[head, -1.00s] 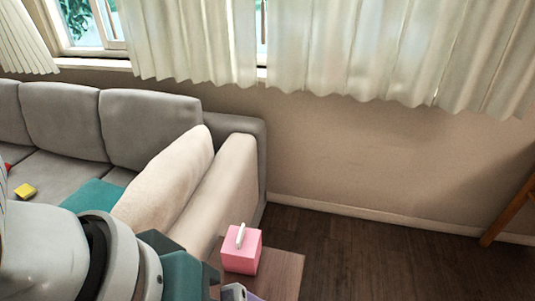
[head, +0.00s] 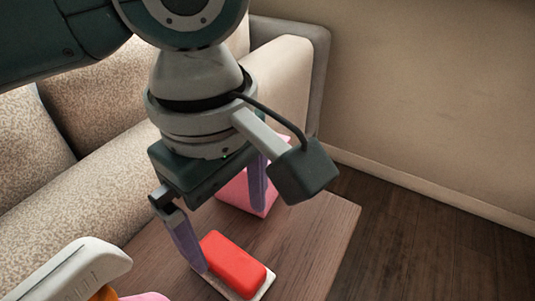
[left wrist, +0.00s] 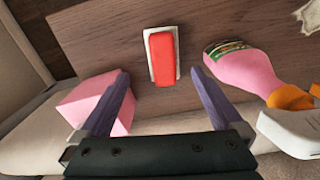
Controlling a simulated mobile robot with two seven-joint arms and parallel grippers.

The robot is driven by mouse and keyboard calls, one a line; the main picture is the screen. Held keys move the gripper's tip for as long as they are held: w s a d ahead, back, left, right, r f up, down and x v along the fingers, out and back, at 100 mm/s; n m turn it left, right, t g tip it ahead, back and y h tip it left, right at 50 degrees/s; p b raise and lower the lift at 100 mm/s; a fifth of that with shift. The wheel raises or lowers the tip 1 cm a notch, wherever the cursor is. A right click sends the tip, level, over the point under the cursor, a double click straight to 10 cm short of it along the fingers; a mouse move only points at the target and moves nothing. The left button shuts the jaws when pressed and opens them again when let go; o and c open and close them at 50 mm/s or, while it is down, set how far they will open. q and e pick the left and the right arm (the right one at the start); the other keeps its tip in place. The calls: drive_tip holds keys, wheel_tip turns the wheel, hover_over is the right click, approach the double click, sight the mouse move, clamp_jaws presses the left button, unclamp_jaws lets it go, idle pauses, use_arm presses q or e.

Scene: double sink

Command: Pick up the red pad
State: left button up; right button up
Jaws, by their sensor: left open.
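The red pad (head: 233,262) lies on a white backing on the wooden table, near the bottom of the head view. In the left wrist view the red pad (left wrist: 161,57) is ahead of the fingertips, in line with the gap between them. My left gripper (head: 228,225) is open and empty, with its purple fingers spread and pointing down. In the head view one finger overlaps the pad's left edge; I cannot tell whether they touch. The left wrist view shows the open fingers (left wrist: 160,78) with nothing between them. My right gripper is not in view.
A pink box (head: 240,192) stands behind the gripper on the wooden table (head: 325,240). A sofa (head: 75,215) borders the table; bare floor (head: 430,245) is at right.

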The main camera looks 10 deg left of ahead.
sight(228, 258)
use_arm(q)
drive_tip(key=shift+w+a+f, duration=0.15)
drive_tip(key=shift+f, duration=0.5)
wheel_tip(228, 258, down, 4)
drive_tip(key=shift+a+b, duration=0.1)
drive_tip(key=shift+b, duration=1)
drive_tip(key=f+b, duration=0.2)
drive_tip(key=f, duration=0.3)
drive_tip(key=shift+a+b, duration=0.3)
drive_tip(key=shift+b, duration=0.1)
drive_tip(key=shift+c, duration=0.2)
drive_tip(key=c, duration=1.2)
drive_tip(key=shift+o, duration=0.2)
drive_tip(key=shift+r, duration=0.1)
wheel_tip(228, 258, up, 20)
drive_tip(key=p, duration=0.8)
